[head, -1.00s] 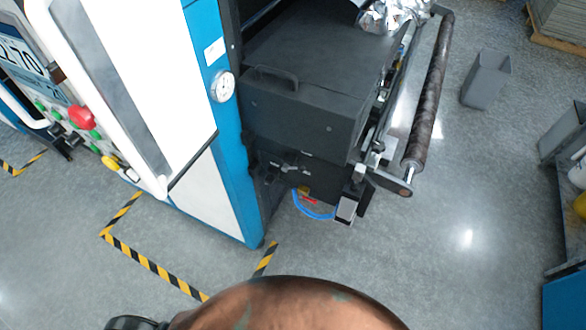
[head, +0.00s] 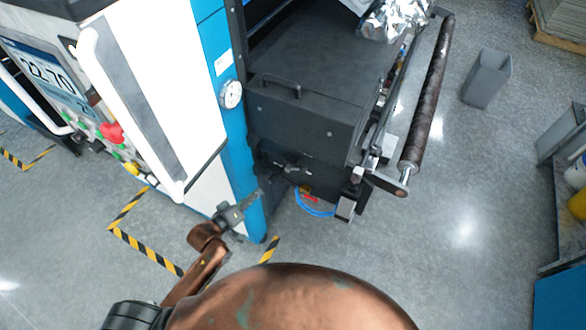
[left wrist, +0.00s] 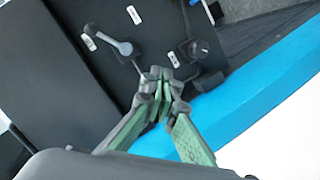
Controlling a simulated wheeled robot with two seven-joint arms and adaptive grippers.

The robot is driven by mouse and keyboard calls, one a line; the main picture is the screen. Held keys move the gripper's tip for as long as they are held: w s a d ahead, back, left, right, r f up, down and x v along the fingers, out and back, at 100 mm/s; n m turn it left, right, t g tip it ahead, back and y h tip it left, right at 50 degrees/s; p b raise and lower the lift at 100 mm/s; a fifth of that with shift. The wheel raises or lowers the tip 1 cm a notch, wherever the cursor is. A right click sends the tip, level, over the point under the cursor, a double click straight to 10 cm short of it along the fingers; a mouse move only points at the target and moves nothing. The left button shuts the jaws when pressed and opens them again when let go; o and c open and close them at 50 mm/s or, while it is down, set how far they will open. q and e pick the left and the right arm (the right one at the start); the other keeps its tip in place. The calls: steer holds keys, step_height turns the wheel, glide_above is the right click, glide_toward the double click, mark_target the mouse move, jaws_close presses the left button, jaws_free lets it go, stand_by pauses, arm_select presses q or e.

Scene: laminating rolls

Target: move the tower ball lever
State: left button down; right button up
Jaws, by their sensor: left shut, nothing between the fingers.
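A small lever group (head: 290,168) shows on the front of the black machine block in the head view, too small to make out in detail. In the left wrist view, a grey lever with a rounded end (left wrist: 122,47) stands on the black panel. A dark knob-like fitting (left wrist: 197,50) sits to its right. I cannot tell for sure which one is the tower ball lever. My left gripper (head: 253,196) is in front of the blue post, left of and below the lever group. In the wrist view its fingers (left wrist: 160,80) are shut and empty, below and between both fittings.
The blue post (head: 237,130) with a round gauge (head: 230,94) stands close beside my left gripper. A dark roller (head: 427,95) sticks out at the machine's right. A blue hose (head: 314,209) hangs under the block.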

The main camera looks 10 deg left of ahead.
arm_select(q)
steer(key=s+d+r+h, duration=0.1)
steer(key=d+r, duration=0.3)
steer(key=r, duration=0.6)
steer(key=shift+d+r+h, duration=0.15)
steer(key=shift+h, duration=0.35)
steer(key=p, duration=0.2)
glide_toward(296, 169)
steer(key=w+d+r, duration=0.1)
steer(key=w+r, duration=0.2)
steer(key=w, duration=0.1)
steer(key=d+f, duration=0.1)
steer(key=w+d+f, duration=0.1)
steer(key=d, duration=0.1)
steer(key=shift+w+d+f, duration=0.1)
steer(key=shift+w+d, duration=0.05)
steer(key=shift+d, duration=0.15)
steer(key=shift+d+f+m+t+p, duration=0.1)
steer(key=shift+d+m+t+p, duration=0.05)
steer(key=shift+m+t+p, duration=0.15)
